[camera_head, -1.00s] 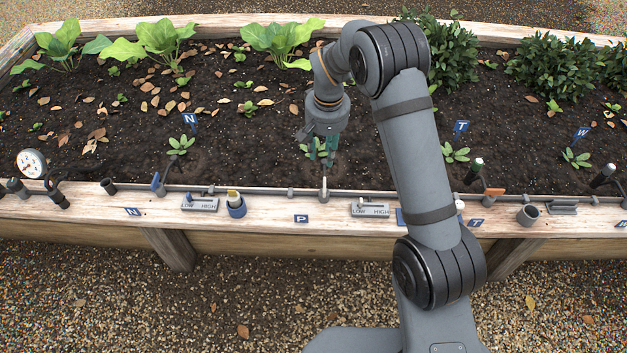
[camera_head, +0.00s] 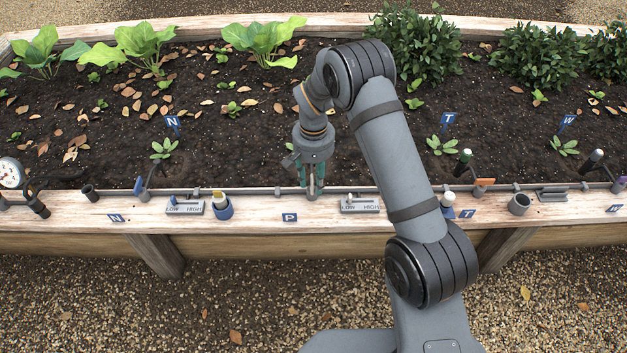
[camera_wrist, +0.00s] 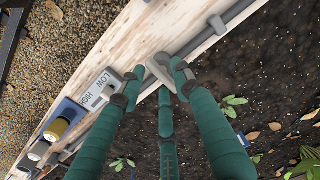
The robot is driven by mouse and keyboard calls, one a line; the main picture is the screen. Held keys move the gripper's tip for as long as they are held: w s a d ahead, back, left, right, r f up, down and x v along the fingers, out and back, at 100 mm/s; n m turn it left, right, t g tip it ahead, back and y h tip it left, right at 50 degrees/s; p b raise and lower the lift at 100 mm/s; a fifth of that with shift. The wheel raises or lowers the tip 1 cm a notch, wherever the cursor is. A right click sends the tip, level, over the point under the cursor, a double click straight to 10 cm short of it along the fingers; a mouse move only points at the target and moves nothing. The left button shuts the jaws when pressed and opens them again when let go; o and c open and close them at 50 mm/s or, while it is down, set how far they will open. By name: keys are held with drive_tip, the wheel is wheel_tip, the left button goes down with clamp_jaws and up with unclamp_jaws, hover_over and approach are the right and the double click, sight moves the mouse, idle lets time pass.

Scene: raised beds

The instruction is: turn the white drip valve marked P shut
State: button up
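The small white valve (camera_wrist: 159,72) sits on the thin pipe along the bed's front edge, near the blue P tag (camera_head: 290,217). In the wrist view its pale lever lies between my green fingertips. My gripper (camera_head: 312,188) is pointed down over it; the wrist view shows the gripper (camera_wrist: 158,82) with its fingers spread around the lever. I cannot tell whether any finger touches it. In the head view my fingers mostly cover the valve.
A LOW/HIGH plate (camera_head: 361,205) is close at the right of the valve, also in the wrist view (camera_wrist: 99,89). A yellow-topped blue cup (camera_head: 222,206) and another LOW/HIGH plate (camera_head: 185,207) stand to the left. The grey pipe (camera_wrist: 216,25) runs past my fingers; soil lies behind.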

drive_tip(key=shift+c, duration=1.4)
clamp_jaws()
